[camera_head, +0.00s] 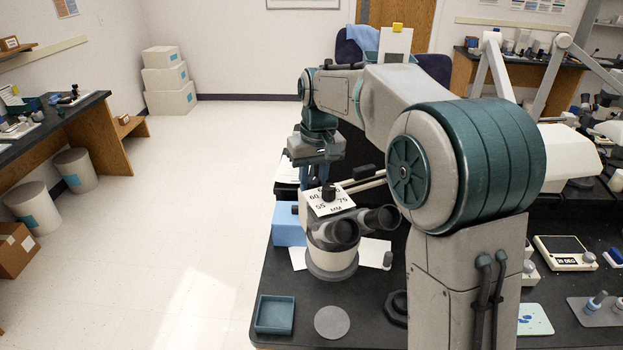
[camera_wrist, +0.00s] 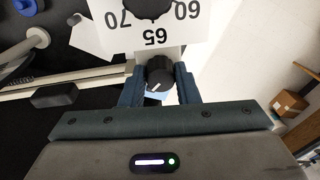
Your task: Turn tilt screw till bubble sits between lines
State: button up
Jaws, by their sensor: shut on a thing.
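My gripper (camera_wrist: 159,72) is shut on a black knob (camera_wrist: 160,77) with a pale pointer mark, one blue finger on each side. I take this knob for the tilt screw, though no label on it shows. In the head view my gripper (camera_head: 316,174) points down behind a white dial plate (camera_head: 342,200) and the grey microscope head (camera_head: 332,259), which hide the fingertips and the held knob. The dial plate (camera_wrist: 155,42) lies just beyond the knob in the wrist view. I cannot make out a bubble or its lines in either view.
The microscope's two dark eyepieces (camera_head: 378,219) stick out close to my arm. A blue box (camera_head: 288,225) stands left of it. A teal tray (camera_head: 275,315) and a grey disc (camera_head: 332,322) lie on the black bench.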

jog(key=shift+w+d, duration=0.1)
jog(key=shift+d, duration=0.1)
jog(key=o, duration=0.7)
jog(key=shift+d, duration=0.1)
jog(key=shift+r, duration=0.5)
jog(key=r, duration=1.2)
jog(key=shift+s+d+r, duration=0.2)
jog(key=shift+d+r, duration=0.15)
jog(key=shift+r, duration=0.05)
